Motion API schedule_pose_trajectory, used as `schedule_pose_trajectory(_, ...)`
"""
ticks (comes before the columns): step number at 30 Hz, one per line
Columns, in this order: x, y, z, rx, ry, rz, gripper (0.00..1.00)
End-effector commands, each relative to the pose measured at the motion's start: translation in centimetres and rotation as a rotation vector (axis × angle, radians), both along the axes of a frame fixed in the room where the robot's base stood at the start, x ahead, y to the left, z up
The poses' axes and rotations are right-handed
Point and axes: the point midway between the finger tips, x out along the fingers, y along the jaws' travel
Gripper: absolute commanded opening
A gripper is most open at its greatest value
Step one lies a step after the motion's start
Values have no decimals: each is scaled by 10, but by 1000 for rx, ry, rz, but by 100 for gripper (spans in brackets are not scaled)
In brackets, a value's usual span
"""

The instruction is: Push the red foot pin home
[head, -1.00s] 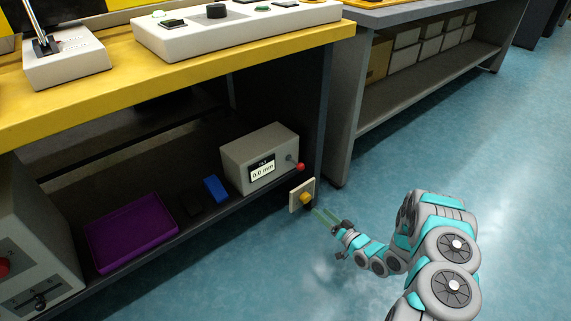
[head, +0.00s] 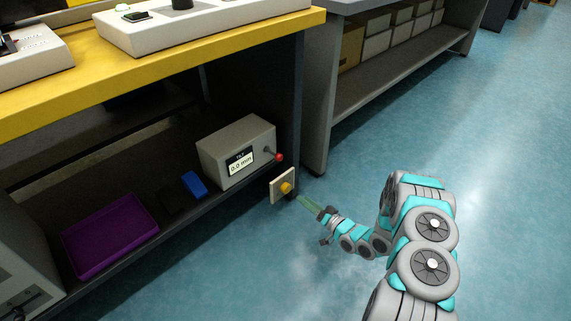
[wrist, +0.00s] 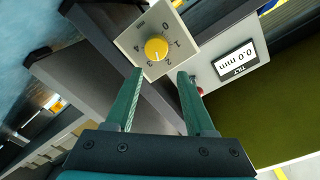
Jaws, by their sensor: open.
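The red foot pin (head: 279,157) shows as a red ball on a short stem, on the right side of a grey box (head: 220,164) reading "TILT 0.0 mm". In the wrist view the red pin (wrist: 199,91) is mostly hidden behind the right finger. My gripper (head: 302,201) is open and empty, below and right of the pin in the head view. In the wrist view my gripper's fingers (wrist: 160,74) stand apart just below a yellow dial. I cannot tell whether they touch anything.
The yellow dial (head: 286,188) sits on a pale plate at the shelf's front corner, close to the pin. A purple tray (head: 112,236) and a blue block (head: 193,184) lie on the lower shelf. The blue floor (head: 300,270) in front is clear.

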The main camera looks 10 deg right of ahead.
Motion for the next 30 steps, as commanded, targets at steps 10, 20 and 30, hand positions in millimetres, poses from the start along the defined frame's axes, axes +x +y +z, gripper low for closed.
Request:
schedule_pose_trajectory(10,-20,-23,60,505,204,78,14)
schedule_pose_trajectory(20,-36,-27,97,774,329,157,0)
schedule_pose_trajectory(30,-37,-27,99,789,337,162,0)
